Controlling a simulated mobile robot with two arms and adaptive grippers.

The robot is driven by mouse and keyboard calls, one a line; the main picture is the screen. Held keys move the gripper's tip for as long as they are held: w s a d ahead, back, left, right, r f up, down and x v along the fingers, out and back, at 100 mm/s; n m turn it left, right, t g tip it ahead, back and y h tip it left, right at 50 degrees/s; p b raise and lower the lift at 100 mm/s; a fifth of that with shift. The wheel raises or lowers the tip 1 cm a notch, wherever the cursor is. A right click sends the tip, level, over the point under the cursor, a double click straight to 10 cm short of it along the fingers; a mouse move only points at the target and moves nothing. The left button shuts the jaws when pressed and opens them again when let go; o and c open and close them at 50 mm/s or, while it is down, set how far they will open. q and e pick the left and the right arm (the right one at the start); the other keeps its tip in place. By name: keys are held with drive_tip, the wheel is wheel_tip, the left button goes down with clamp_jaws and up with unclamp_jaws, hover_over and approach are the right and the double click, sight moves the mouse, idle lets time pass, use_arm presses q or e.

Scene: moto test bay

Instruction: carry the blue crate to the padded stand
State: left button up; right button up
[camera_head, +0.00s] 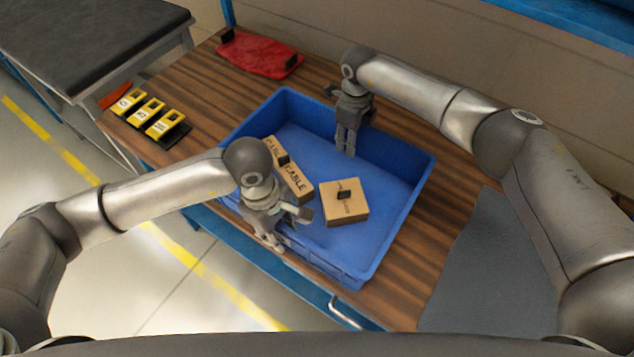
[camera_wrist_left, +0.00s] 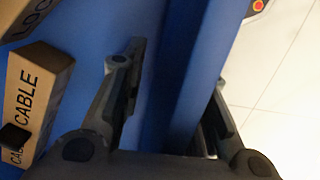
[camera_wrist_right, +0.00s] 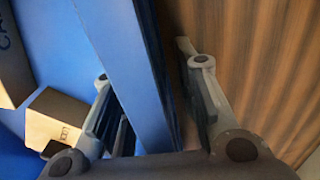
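The blue crate (camera_head: 395,235) sits on a wooden bench and holds small cardboard boxes, among them one (camera_head: 345,203) with a black clip and a long one marked CABLE (camera_head: 296,183). My left gripper (camera_head: 285,229) is open at the crate's near wall, one finger inside and one outside; the wall (camera_wrist_left: 188,70) runs between its fingers. My right gripper (camera_head: 346,148) is open at the far wall; that wall (camera_wrist_right: 125,60) lies between its fingers in the right wrist view. The padded stand (camera_head: 85,35) is at the upper left, with a black cushioned top that looks bare.
A red flat item (camera_head: 258,55) lies at the bench's back. Several yellow labelled pieces (camera_head: 148,115) stand at its left end. A grey mat (camera_head: 495,265) covers the right side. Floor with a yellow line (camera_head: 60,150) shows at left, and a gap separates bench and stand.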

use_arm(q)
drive_tip(key=shift+f, duration=0.1)
use_arm(e)
drive_tip(key=shift+f, duration=0.15)
use_arm(q)
drive_tip(key=shift+c, duration=0.3)
use_arm(e)
drive_tip(key=shift+c, duration=0.3)
use_arm(q)
clamp_jaws()
use_arm(e)
clamp_jaws()
drive_tip(key=shift+w, duration=0.1)
